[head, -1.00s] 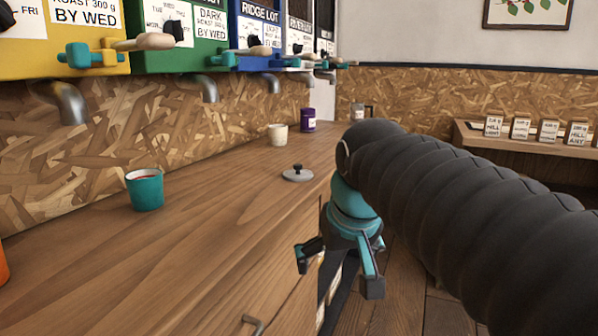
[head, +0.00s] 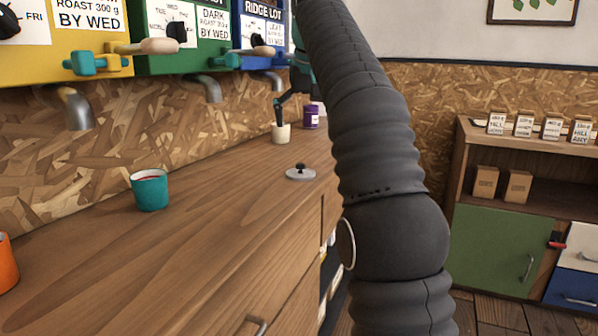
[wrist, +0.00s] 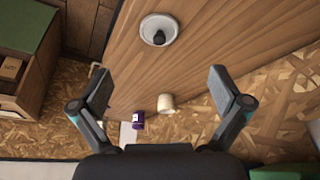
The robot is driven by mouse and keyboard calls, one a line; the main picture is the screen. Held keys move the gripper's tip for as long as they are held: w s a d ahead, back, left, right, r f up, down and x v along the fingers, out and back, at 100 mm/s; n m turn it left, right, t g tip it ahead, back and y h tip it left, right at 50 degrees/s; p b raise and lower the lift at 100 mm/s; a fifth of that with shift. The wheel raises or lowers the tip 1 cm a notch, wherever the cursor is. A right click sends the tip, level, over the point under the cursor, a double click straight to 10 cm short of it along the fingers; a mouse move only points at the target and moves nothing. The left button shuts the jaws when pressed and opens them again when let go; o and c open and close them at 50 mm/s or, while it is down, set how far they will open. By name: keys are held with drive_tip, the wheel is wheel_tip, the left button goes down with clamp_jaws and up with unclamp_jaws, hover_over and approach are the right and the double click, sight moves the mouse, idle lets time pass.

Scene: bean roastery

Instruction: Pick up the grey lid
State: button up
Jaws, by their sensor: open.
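The grey lid (head: 300,173) is a flat round disc with a dark knob. It lies on the wooden counter (head: 215,232), near its right edge. In the wrist view the lid (wrist: 159,29) is at the top, beyond my fingertips and between their lines, with nothing touching it. My gripper (wrist: 160,85) is open and empty above the counter. In the head view the arm hides most of the gripper, and one finger (head: 279,112) shows in front of the cream cup.
A cream cup (head: 281,133) and a purple tin (head: 311,117) stand behind the lid. A teal cup (head: 150,190) stands to the left, an orange cup (head: 6,264) at the left edge. Spouts (head: 208,88) hang over the counter. A shelf (head: 505,150) is at right.

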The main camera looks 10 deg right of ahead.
drive_tip(key=b, duration=0.1)
hover_over(301, 166)
drive_tip(key=s, duration=0.3)
wheel_tip(301, 166, down, 7)
drive_tip(key=shift+a+r, duration=0.1)
drive_tip(key=shift+w+b+x, duration=0.15)
drive_tip(key=shift+b+x, duration=0.25)
drive_tip(key=shift+x, duration=1.2)
drive_tip(key=shift+w+b+x, duration=0.15)
drive_tip(key=shift+b+x, duration=0.2)
drive_tip(key=shift+x, duration=1.25)
drive_tip(key=shift+r, duration=0.15)
drive_tip(key=c, duration=1.1)
